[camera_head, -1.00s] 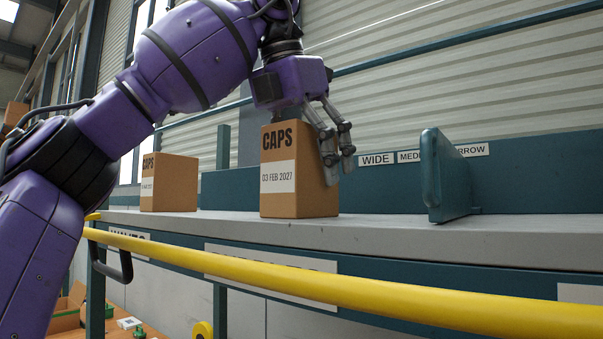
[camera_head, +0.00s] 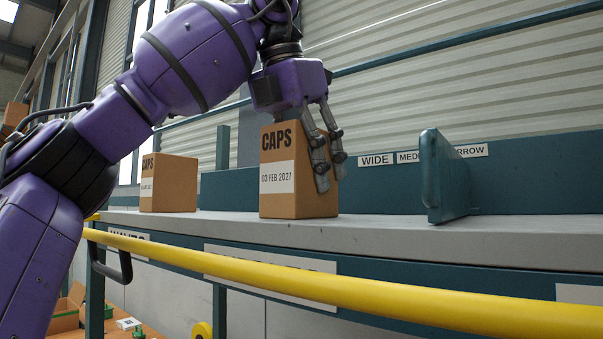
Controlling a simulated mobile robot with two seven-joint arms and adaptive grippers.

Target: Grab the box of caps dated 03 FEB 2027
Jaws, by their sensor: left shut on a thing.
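The brown cardboard box marked CAPS and 03 FEB 2027 (camera_head: 279,200) stands upright on the grey shelf top (camera_head: 400,232). My left gripper (camera_head: 322,185) comes down on it from above and is shut on it. The box's base appears to rest on the shelf. A second CAPS box (camera_head: 175,184) stands farther left, its date too small to read. My right gripper is not in view.
A yellow rail (camera_head: 330,285) runs along the shelf's front. A teal upright divider (camera_head: 440,178) stands right of the box, near labels WIDE (camera_head: 376,160), MED and a partly hidden one. A teal back panel (camera_head: 540,190) closes the shelf's rear. Shelf between box and divider is clear.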

